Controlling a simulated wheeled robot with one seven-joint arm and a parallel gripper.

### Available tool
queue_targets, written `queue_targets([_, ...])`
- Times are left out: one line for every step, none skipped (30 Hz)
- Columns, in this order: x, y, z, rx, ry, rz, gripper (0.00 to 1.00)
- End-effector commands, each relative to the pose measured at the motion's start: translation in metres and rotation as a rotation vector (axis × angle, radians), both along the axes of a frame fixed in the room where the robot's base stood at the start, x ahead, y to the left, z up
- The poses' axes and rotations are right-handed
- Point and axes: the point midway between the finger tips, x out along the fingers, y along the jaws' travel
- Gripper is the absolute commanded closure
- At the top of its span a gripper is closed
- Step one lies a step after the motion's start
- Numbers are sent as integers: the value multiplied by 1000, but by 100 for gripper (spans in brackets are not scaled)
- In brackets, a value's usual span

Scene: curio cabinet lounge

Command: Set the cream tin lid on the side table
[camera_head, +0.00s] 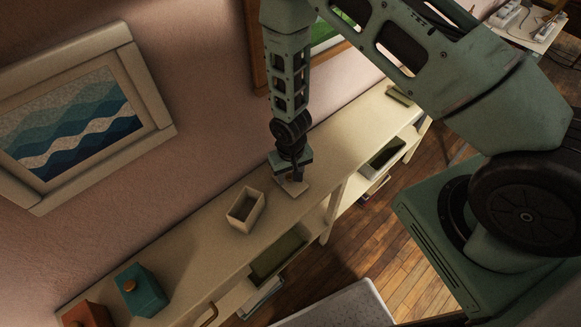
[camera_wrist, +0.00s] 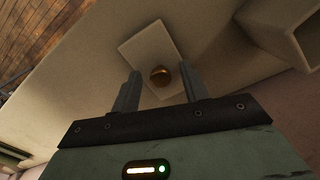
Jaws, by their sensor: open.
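The cream tin lid (camera_head: 301,189) lies flat on the long cream cabinet top, beside the open cream tin (camera_head: 246,210). In the wrist view the lid (camera_wrist: 140,48) is a square plate with a round brown knob (camera_wrist: 160,75). My gripper (camera_head: 292,178) points down over the lid. In the wrist view its fingers (camera_wrist: 160,72) are apart, one on each side of the knob; I cannot tell if they touch it. The open tin's corner (camera_wrist: 285,30) shows at upper right. A pale grey tabletop (camera_head: 343,307) at the bottom may be the side table.
A teal tin (camera_head: 141,289) and an orange tin (camera_head: 86,315) stand at the cabinet's left end. The cabinet (camera_head: 352,130) has open shelves below and runs along the pink wall. A framed wave picture (camera_head: 75,120) hangs there. Wooden floor (camera_head: 400,235) lies in front.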

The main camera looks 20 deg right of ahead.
Motion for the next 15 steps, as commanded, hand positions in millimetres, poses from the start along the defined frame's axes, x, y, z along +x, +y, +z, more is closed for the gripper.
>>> queue_targets([0,0,5,0,0,0,56])
queue_targets([1,0,5,1,-2,0,56])
queue_targets([1,0,8,1,-2,0,56])
queue_targets([1,0,11,1,-2,0,56])
queue_targets([1,0,15,1,-3,-1,56])
queue_targets([1,0,20,1,-3,-1,56])
queue_targets([1,0,24,1,-4,0,56])
queue_targets([1,0,29,2,-4,0,56])
queue_targets([2,0,36,1,-4,-1,56])
queue_targets([1,0,41,1,-4,-1,56])
queue_targets([2,0,46,2,-5,-1,56])
queue_targets([1,0,52,1,-5,-1,56])
queue_targets([1,0,57,1,-4,0,56])
queue_targets([2,0,62,2,-5,0,56])
queue_targets([1,0,69,2,-5,0,56])
